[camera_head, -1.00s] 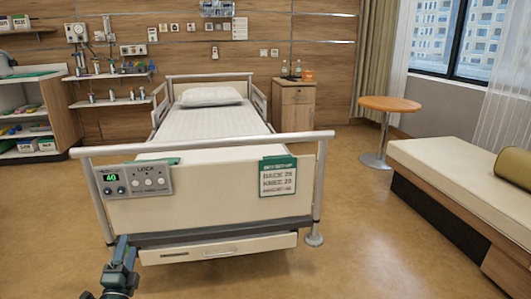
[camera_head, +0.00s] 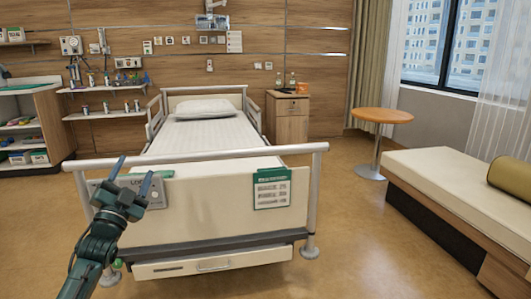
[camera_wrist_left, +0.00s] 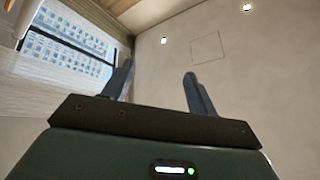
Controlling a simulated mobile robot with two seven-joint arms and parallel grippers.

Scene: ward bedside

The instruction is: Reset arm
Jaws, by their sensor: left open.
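My left gripper (camera_head: 135,172) is raised in front of the bed's foot end, at the left of the head view. Its two fingers point up, spread apart, with nothing between them. The left wrist view shows the same open fingers (camera_wrist_left: 158,72) against the ceiling and a window. In the head view the gripper covers much of the grey control panel (camera_head: 158,192) on the footboard. I cannot tell how far the gripper is from the panel. My right gripper is not in view.
The bed (camera_head: 215,205) fills the middle, with a green-topped card (camera_head: 272,188) on its footboard. A bedside cabinet (camera_head: 291,122) and round table (camera_head: 382,115) stand behind right. A couch (camera_head: 440,175) is at right. Floor between bed and couch is clear.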

